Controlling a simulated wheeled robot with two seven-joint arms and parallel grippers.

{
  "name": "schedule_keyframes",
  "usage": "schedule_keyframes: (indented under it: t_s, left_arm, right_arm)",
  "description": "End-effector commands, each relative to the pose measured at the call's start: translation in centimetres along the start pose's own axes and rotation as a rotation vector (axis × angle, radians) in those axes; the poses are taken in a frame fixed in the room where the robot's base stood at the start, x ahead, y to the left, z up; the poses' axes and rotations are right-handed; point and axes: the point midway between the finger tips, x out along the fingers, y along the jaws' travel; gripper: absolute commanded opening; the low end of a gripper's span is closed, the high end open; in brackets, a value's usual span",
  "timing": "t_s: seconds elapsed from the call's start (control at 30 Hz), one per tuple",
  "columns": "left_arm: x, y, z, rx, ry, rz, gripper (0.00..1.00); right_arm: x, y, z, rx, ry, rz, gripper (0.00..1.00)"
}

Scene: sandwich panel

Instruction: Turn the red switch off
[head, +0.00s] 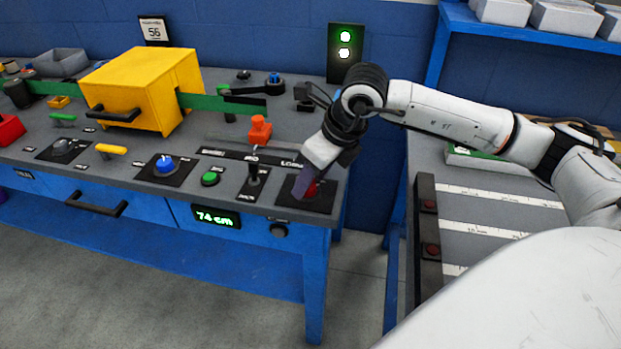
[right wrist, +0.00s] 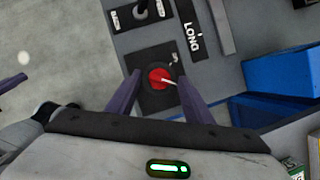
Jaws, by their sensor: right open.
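The red switch (right wrist: 160,79) is a round red knob with a pale pointer line, set on a dark square plate (right wrist: 146,64) on the grey panel. In the head view the red switch (head: 312,190) shows partly behind my right gripper (head: 307,185), at the right front corner of the panel. In the right wrist view my right gripper (right wrist: 160,95) is open, with one purple finger on each side of the knob. I cannot tell whether the fingers touch it.
A black lever (head: 254,165) and a green button (head: 210,178) stand left of the red switch. A blue knob (head: 165,165) is further left. An orange-red block (head: 260,130) and a yellow box (head: 145,85) stand behind. A conveyor-like table (head: 480,215) lies to the right across a gap.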

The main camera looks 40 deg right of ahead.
Motion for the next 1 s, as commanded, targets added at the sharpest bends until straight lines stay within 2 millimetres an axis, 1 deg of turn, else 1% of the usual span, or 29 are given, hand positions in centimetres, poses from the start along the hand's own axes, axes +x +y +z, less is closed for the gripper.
schedule_keyframes:
  t_s: [0.03, 0.13, 0.4, 0.63, 0.67, 1.0]
  left_arm:
    - [-0.04, -0.01, 0.01, -0.001, 0.0, 0.0, 0.0]
    - [-0.05, -0.02, -0.02, -0.001, 0.0, 0.0, 0.0]
    - [-0.06, -0.02, -0.16, -0.001, 0.004, 0.0, 0.0]
    - [-0.11, 0.0, -0.4, -0.001, 0.008, 0.0, 0.0]
    - [-0.11, 0.01, -0.42, -0.001, 0.009, 0.0, 0.0]
    - [0.23, 0.04, -0.19, 0.001, 0.01, 0.001, 0.0]
  right_arm:
    - [0.48, 0.08, -0.04, -0.001, 0.001, 0.002, 0.47]
    - [0.95, 0.09, -0.02, -0.001, 0.0, 0.002, 0.47]
    - [1.07, 0.06, -0.02, -0.001, 0.0, 0.001, 0.47]
    - [1.04, 0.07, -0.01, -0.001, 0.0, 0.002, 0.08]
    - [1.04, 0.07, -0.01, -0.001, 0.0, 0.002, 0.07]
    - [1.15, -0.02, -0.06, -0.05, 0.0, 0.022, 0.07]
